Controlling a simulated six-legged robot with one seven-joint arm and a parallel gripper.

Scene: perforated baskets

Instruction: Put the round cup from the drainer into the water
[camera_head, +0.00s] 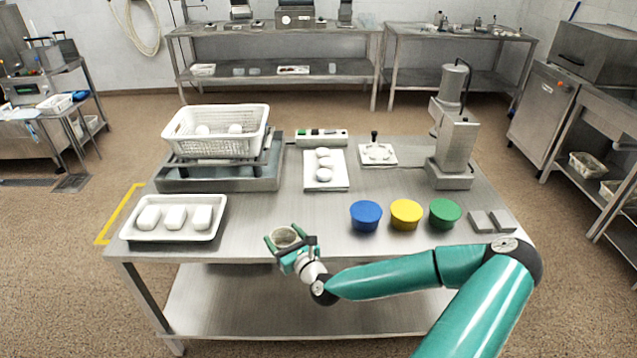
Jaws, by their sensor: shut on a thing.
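My gripper (290,243) is at the front edge of the steel table, left of its middle. Its jaws are shut on a small round grey cup (285,235), whose open rim faces up. A white perforated basket (180,135) sits on a dark rack at the table's back left, with two white round pieces inside. A grey metal basin (218,181) stands under the rack.
A white tray (172,236) with three white blocks lies front left. A white board (340,180) with round pieces and a grey machine (455,150) are behind. The middle of the steel table (285,205) is clear.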

